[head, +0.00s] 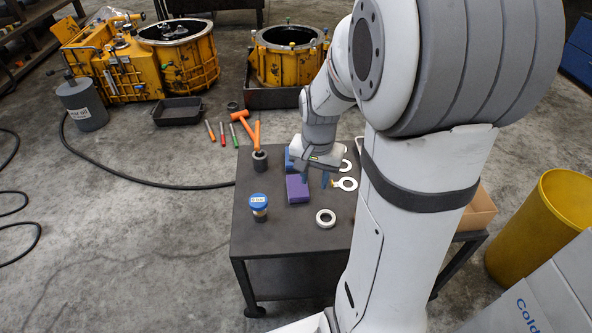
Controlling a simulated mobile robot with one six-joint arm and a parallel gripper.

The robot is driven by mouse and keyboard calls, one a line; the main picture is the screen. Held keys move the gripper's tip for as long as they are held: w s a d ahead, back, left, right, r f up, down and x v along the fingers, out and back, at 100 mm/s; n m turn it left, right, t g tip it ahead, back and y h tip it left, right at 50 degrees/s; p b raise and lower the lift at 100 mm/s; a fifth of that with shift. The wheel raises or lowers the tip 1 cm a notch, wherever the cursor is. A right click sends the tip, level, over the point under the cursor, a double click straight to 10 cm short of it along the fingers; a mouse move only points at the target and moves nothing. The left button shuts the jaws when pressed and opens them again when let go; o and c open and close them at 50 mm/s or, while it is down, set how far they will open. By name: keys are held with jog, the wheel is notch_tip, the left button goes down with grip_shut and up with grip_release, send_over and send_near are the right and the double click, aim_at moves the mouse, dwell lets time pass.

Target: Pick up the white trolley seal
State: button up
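A white ring (319,219), which looks like the white seal, lies flat near the front of the dark trolley top (285,238). Two flatter white rings with tabs lie farther back, one at the near side (349,189) and one behind it (347,161); my arm partly covers that area. My gripper (316,172) is over the back part of the trolley, behind and apart from the front white ring. It points downward beside a purple block (297,190). A blue fingertip shows, but the gap between the fingers is unclear. I see nothing clearly held.
A cardboard box (480,210) and yellow bin (548,220) are at right. Yellow housings (190,60) stand behind. The trolley top between jar and ring is clear.

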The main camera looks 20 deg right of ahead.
aim_at(319, 214)
jog(key=d+f+b, duration=0.1)
jog(key=f, duration=0.3)
jog(key=w+d+f+m+b, duration=0.1)
jog(key=f, duration=0.3)
jog(key=w+d+f+m+b, duration=0.1)
jog(key=f+b, duration=0.1)
jog(key=f, duration=0.2)
jog(key=shift+w+d+g, duration=0.1)
jog(key=shift+w+g, duration=0.15)
jog(key=shift+g, duration=0.05)
notch_tip(319, 214, down, 6)
jog(key=b, duration=0.2)
jog(key=shift+s+r+b, duration=0.1)
jog(key=shift+r+b, duration=0.1)
jog(key=shift+b, duration=0.2)
jog(key=shift+c, duration=0.3)
grip_shut()
